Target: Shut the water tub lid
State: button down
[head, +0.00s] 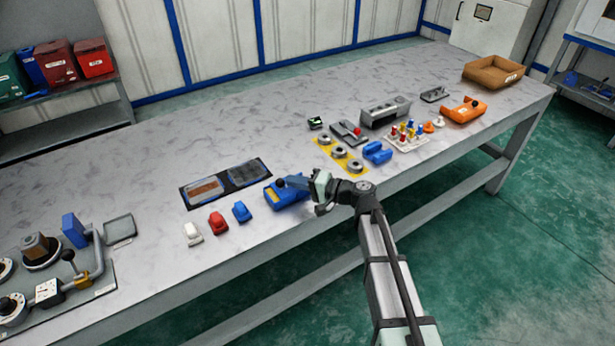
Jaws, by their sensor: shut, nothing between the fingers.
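My gripper (282,183) is shut and empty, at the front middle of the table. It reaches left, over or against a blue object (271,194) with a yellowish mark on its front. The hand and fingers hide part of this object, and I cannot tell whether they touch it. It may be the water tub, but no label is readable, and I cannot make out its lid or how far open that is.
Left of the gripper stand small blue (241,211), red (217,222) and white (192,233) parts. A black two-panel tray (187,196) lies behind them. Right are a yellow plate (326,151), blue pieces (377,153) and a pegged block (408,134).

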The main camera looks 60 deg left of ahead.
aim_at(281, 184)
jog(key=shift+s, duration=1.5)
jog(key=w, duration=0.4)
jog(key=shift+w+d+r, duration=0.15)
jog(key=shift+d+r, duration=0.25)
jog(key=v, duration=1)
